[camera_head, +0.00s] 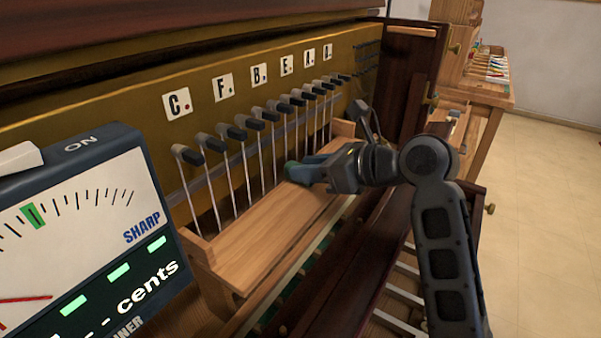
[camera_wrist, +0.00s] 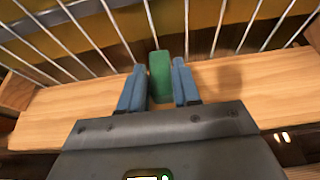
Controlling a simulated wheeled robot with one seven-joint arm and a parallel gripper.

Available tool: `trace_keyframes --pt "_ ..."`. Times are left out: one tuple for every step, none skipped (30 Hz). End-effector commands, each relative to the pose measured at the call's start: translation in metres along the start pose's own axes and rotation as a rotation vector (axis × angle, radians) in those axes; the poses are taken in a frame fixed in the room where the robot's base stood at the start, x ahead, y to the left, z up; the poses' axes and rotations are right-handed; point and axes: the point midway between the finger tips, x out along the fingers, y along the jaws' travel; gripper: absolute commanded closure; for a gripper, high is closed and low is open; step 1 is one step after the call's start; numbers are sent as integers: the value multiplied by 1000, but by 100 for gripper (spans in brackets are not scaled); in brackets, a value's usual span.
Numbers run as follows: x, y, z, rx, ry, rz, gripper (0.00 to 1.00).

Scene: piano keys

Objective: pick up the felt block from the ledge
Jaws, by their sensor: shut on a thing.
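The felt block is green. In the wrist view the felt block (camera_wrist: 160,75) sits between the two blue fingers of my gripper (camera_wrist: 159,86), which is shut on it. Its far end sticks out a little past the fingertips. In the head view the felt block (camera_head: 290,170) shows as a small green end at the tips of my gripper (camera_head: 300,171). The light wooden ledge (camera_head: 249,240) runs under it in front of the piano wires. I cannot tell whether the block touches the ledge.
A row of black hammers (camera_head: 240,133) on thin upright wires stands right behind the ledge. A tuner (camera_head: 90,235) fills the lower left. Lettered cards (camera_head: 223,88) hang above. A wooden bench with tools (camera_head: 490,75) stands at the back right. Open floor (camera_head: 550,200) lies to the right.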

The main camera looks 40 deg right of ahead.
Motion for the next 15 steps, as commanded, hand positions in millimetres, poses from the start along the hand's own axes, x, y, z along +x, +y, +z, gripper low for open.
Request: trace_keyframes --pt "0 0 0 0 0 0 81" --pt "0 0 0 0 0 0 84" --pt "0 0 0 0 0 0 88" --pt "0 0 0 0 0 0 90" --pt "0 0 0 0 0 0 93" --pt "0 0 0 0 0 0 97" --pt "0 0 0 0 0 0 97" --pt "0 0 0 0 0 0 97" --pt "0 0 0 0 0 0 97" --pt "0 0 0 0 0 0 98" --pt "0 0 0 0 0 0 98" --pt "0 0 0 0 0 0 98" --pt "0 0 0 0 0 0 98" --pt "-1 0 1 0 0 0 98" --pt "-1 0 1 0 0 0 98"
